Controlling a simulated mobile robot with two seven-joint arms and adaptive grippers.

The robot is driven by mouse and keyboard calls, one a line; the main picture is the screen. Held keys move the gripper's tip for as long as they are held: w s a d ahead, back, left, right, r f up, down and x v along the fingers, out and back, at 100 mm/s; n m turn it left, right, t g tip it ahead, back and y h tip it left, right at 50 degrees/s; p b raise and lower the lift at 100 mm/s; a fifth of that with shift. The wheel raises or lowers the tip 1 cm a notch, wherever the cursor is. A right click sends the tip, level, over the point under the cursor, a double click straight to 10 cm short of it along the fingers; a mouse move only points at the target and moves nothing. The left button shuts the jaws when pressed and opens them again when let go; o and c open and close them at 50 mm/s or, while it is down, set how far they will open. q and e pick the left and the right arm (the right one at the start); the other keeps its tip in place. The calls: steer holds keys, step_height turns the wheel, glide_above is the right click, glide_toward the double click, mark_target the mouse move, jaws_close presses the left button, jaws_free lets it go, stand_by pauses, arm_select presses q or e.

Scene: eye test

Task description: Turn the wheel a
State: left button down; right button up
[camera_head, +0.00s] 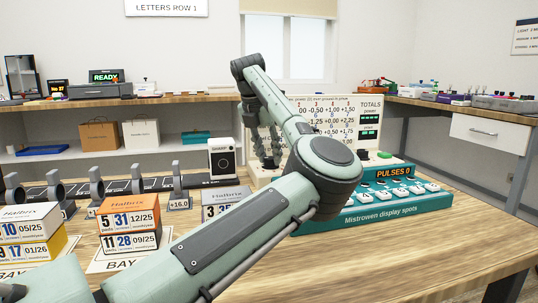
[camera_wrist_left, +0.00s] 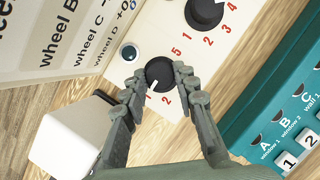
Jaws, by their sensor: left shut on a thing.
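My left gripper (camera_head: 269,160) reaches down at the near left of a white board with number columns (camera_head: 335,105). In the left wrist view its two fingers (camera_wrist_left: 158,76) are closed on the sides of a black round knob (camera_wrist_left: 160,70). The knob's white pointer line faces the lower left, near a red 1. A second black knob (camera_wrist_left: 205,12) sits above it, apart from the fingers. Labels for wheels B, C and D show on the white board (camera_wrist_left: 70,50); a wheel A label is not readable. Which wheel the held knob belongs to, I cannot tell. My right gripper is not in view.
A teal console (camera_head: 385,212) with white switches and a "PULSES 0" display (camera_head: 394,172) stands right of the gripper. A white box with a dark round lens (camera_head: 222,158) stands to its left. Orange boxes (camera_head: 128,222) are at left. The front right tabletop (camera_head: 400,265) is clear.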

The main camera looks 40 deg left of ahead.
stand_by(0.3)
arm_select(q)
steer(key=c, duration=1.2)
jaws_free()
steer(key=shift+r, duration=0.15)
steer(key=v, duration=1.1)
steer(key=shift+s+r, duration=0.15)
steer(key=shift+r, duration=0.25)
